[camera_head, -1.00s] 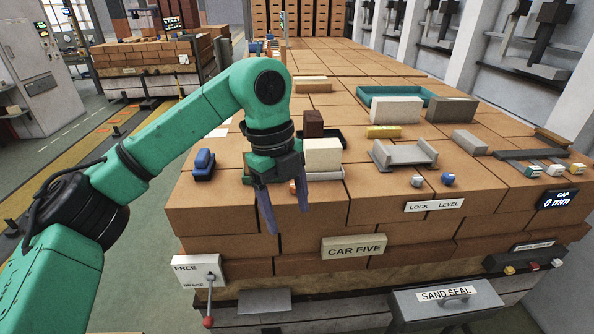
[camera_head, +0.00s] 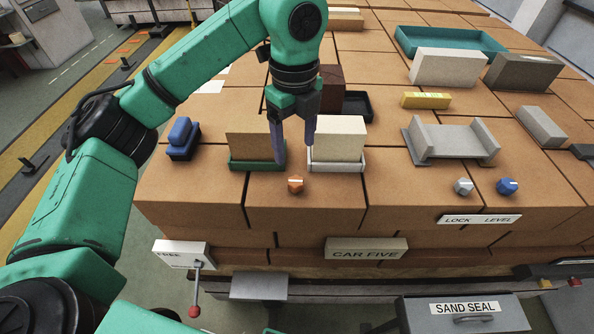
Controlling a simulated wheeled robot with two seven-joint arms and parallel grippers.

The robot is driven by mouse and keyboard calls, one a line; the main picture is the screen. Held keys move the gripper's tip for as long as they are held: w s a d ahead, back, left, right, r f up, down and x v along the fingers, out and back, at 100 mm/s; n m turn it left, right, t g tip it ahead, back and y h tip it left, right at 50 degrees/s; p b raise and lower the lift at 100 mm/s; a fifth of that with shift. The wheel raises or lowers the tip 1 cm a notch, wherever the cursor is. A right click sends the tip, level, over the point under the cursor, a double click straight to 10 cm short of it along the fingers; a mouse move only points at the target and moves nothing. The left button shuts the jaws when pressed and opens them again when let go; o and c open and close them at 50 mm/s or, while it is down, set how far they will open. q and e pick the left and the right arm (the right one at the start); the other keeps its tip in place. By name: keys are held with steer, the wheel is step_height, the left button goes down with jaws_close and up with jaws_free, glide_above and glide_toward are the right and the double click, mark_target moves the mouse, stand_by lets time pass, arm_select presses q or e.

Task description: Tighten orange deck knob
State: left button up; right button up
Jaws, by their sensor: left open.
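The orange deck knob (camera_head: 295,184) sits on the front part of the brick deck, with a pale mark across its top. My left gripper (camera_head: 294,158) points down just behind and above the knob, its two blue-grey fingers apart with nothing between them. The fingers overlap the edges of a green tray (camera_head: 258,165) holding a brown brick and a pale tray (camera_head: 337,166) holding a cream block (camera_head: 338,138). Whether they touch these cannot be told. My right gripper is not in view.
A grey knob (camera_head: 463,187) and a blue knob (camera_head: 507,186) stand to the right, behind the LOCK LEVEL label. A blue block-shaped item (camera_head: 182,138) is at the left. A grey cradle (camera_head: 452,142) and yellow bar (camera_head: 426,100) lie right. A red-tipped lever (camera_head: 196,290) hangs in front.

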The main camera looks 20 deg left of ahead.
arm_select(q)
glide_above(296, 181)
steer(key=s, duration=0.1)
step_height(296, 181, down, 5)
steer(key=f, duration=0.1)
steer(key=w+f+p, duration=0.1)
steer(key=f, duration=0.3)
steer(key=shift+w+a, duration=0.1)
steer(key=shift+w, duration=0.2)
steer(key=shift+s+f, duration=0.1)
steer(key=shift+f, duration=0.15)
steer(key=shift+s, duration=0.3)
steer(key=shift+c, duration=1)
steer(key=shift+w, duration=0.15)
jaws_close()
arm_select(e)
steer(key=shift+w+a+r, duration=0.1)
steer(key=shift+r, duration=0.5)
arm_select(q)
steer(key=shift+f, duration=0.1)
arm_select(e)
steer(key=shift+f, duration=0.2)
